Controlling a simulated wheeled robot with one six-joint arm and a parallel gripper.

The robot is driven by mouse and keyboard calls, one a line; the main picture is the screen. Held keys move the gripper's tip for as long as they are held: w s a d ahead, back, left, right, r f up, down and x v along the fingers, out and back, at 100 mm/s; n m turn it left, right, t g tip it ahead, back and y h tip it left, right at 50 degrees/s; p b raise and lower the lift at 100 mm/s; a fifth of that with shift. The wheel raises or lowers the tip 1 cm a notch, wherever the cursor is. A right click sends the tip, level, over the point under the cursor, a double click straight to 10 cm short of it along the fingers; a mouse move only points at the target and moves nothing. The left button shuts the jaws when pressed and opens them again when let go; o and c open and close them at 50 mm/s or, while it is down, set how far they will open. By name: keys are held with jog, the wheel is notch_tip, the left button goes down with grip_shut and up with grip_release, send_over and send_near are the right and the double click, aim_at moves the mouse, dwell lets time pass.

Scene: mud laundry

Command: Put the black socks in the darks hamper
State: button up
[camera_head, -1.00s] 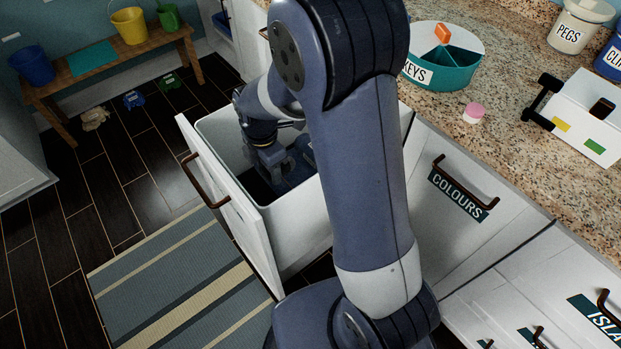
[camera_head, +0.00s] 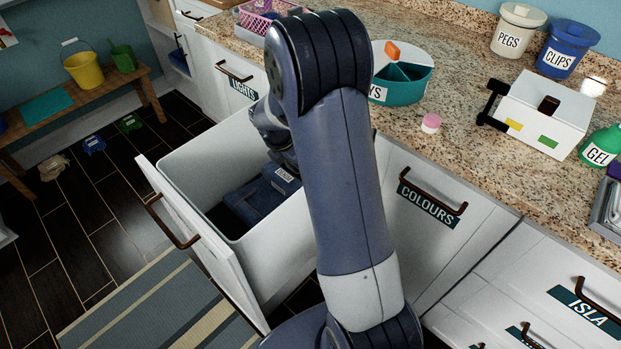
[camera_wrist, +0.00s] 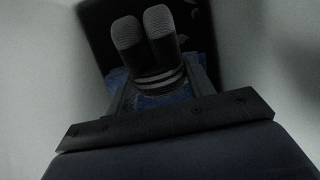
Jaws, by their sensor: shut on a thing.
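The black socks (camera_wrist: 147,48) show in the wrist view as a pair with two rounded ribbed ends and pale stripes. My gripper (camera_wrist: 160,84) is shut on them, one finger on each side. In the head view an open white pull-out hamper (camera_head: 213,148) stands between the LIGHTS and COLOURS fronts. My wrist reaches down into it, and pale walls surround the socks in the wrist view. Blue mottled fabric and something dark lie behind the socks. My arm hides part of the hamper, and the socks cannot be made out in the head view. The hamper's own label is not visible.
The COLOURS front (camera_head: 428,205) and LIGHTS front (camera_head: 243,88) are closed. A striped rug (camera_head: 150,310) lies before the open hamper. A bench (camera_head: 95,105) stands at back left.

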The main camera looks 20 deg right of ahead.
jog(key=shift+w+d, duration=0.25)
jog(key=shift+d, duration=0.4)
jog(key=shift+w+d, duration=0.25)
jog(key=shift+d, duration=0.35)
jog(key=x, duration=0.3)
jog(key=b+x, duration=0.1)
jog(key=x, duration=0.5)
jog(key=shift+a+f, duration=0.15)
jog(key=shift+a, duration=0.15)
jog(key=shift+b+x, duration=0.3)
jog(key=shift+x, duration=0.55)
jog(key=shift+w+d+g+y+p, duration=0.2)
jog(key=shift+d+g+y+p, duration=0.25)
jog(key=shift+y, duration=0.55)
jog(key=shift+d+y, duration=0.25)
jog(key=shift+y, duration=0.45)
jog(key=shift+f, duration=1.3)
jog(key=shift+f+b, duration=0.2)
jog(key=shift+b, duration=0.1)
jog(key=o, duration=1)
